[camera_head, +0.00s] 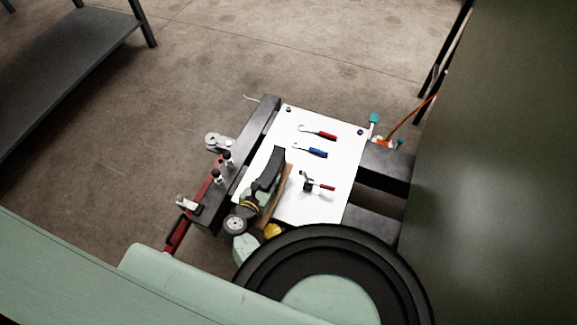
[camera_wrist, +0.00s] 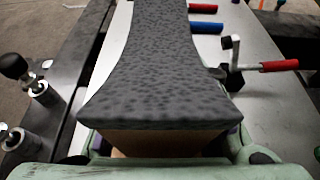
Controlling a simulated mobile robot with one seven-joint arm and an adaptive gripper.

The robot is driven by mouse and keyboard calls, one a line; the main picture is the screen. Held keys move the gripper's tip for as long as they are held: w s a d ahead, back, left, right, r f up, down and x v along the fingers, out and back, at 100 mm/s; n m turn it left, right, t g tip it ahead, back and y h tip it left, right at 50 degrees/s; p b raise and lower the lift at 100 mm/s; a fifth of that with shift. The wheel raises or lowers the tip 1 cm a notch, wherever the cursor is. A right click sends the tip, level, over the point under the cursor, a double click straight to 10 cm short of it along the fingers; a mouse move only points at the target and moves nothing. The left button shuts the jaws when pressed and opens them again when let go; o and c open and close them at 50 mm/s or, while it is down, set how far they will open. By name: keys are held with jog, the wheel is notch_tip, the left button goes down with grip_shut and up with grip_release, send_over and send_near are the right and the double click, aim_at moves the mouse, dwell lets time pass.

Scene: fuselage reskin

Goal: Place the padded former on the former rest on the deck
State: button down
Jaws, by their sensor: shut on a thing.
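The padded former (camera_head: 271,168) has a curved dark grey speckled pad. In the wrist view, the pad (camera_wrist: 160,75) fills the middle, with a tan wooden body (camera_wrist: 165,143) under its near end. My gripper (camera_head: 257,198) is shut on that near end, with a pale green finger at each side in the wrist view. The former is over the left part of the white deck (camera_head: 335,175); I cannot tell whether it touches. A brown wooden strip (camera_head: 280,197) shows beside it, perhaps the former rest; the former hides part of this area.
On the deck lie a red-handled hook tool (camera_head: 320,132), a blue-handled hook tool (camera_head: 312,151) and a red-handled clamp-like tool (camera_head: 318,184). Metal posts (camera_head: 223,161) stand on the dark left rail (camera_head: 250,140). A large green panel (camera_head: 500,180) bounds the right side.

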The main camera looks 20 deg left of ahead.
aim_at(285, 170)
jog(key=w+d, duration=0.1)
jog(key=w, duration=0.5)
jog(key=w+d+b, duration=0.1)
jog(key=w, duration=0.2)
jog(key=shift+w+d+f, duration=0.1)
jog(key=shift+d+f, duration=0.25)
jog(key=shift+f, duration=0.05)
jog(key=f+b, duration=0.2)
jog(key=w+f+b, duration=0.1)
jog(key=f+b, duration=0.1)
jog(key=shift+d, duration=0.15)
jog(key=shift+r, duration=0.15)
jog(key=c, duration=1.4)
grip_release()
jog(key=shift+s, duration=0.1)
jog(key=shift+o, duration=0.2)
